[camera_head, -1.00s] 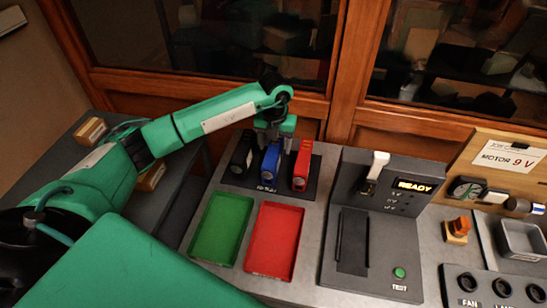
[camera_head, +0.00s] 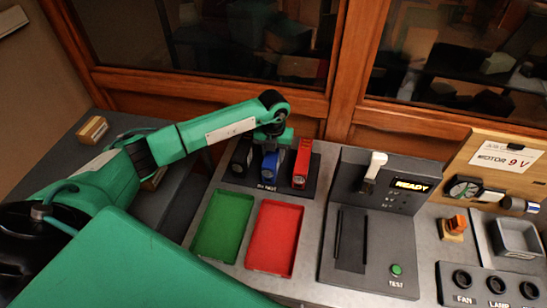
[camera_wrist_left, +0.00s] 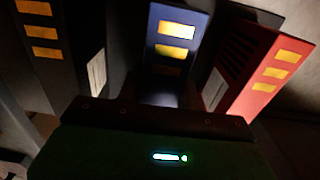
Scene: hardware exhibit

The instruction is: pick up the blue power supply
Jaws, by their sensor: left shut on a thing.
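The blue power supply (camera_head: 270,168) stands on the black stand between a black unit and a red unit. In the left wrist view the blue power supply (camera_wrist_left: 174,45) is straight ahead, with yellow labels on its face. My left gripper (camera_head: 271,143) is over the blue unit from above, shut on it. The gripper body hides the upper part of the blue unit in the head view, and the fingertips are hard to make out in the dark wrist view. My right gripper does not show.
The black unit (camera_head: 241,157) and red unit (camera_head: 302,163) stand close on either side. A green tray (camera_head: 222,227) and a red tray (camera_head: 273,237) lie in front. A grey test station (camera_head: 400,255) reading READY is to the right. A wooden-framed window rises behind.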

